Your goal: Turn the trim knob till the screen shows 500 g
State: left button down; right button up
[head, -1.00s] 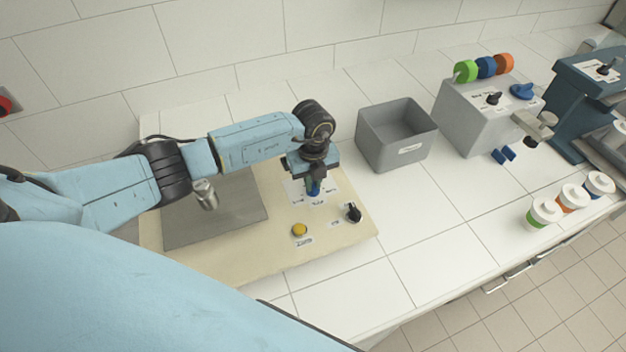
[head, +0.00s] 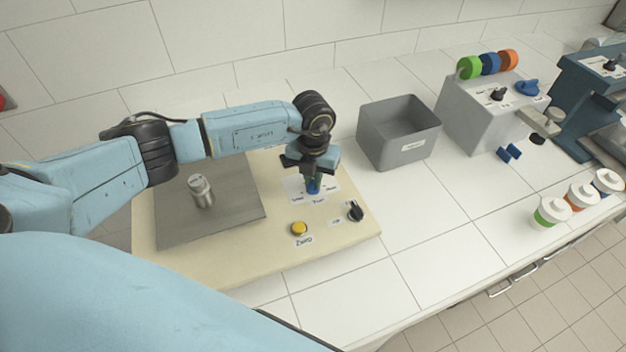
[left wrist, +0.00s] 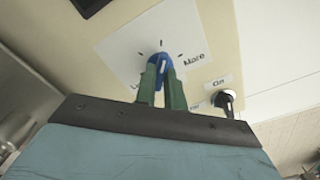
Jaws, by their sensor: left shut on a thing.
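The blue trim knob (head: 313,188) sits on a white label plate on the cream scale panel (head: 250,262). It also shows in the left wrist view (left wrist: 160,62), with marks around it and the word "More" to its right. My left gripper (head: 313,180) points down over the knob, and its green fingers (left wrist: 160,82) are shut on it. A metal weight (head: 201,192) stands on the grey weighing plate (head: 180,225). No screen reading shows in either view. My right gripper is not in view.
A yellow Zero button (head: 299,228) and a black switch (head: 355,211) lie close to the knob. A grey bin (head: 400,160) stands to the right, then a grey dispenser (head: 465,115) and several lidded cups (head: 552,211). The counter between is clear.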

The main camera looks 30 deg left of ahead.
pick_arm(q)
jog(key=shift+m, duration=0.5)
jog(key=shift+r, duration=0.1)
jog(key=shift+w, duration=0.1)
jog(key=c, duration=1.5)
grip_release()
notch_tip(320, 180, up, 13)
jog(key=shift+r+b, duration=0.15)
jog(key=shift+b, duration=0.65)
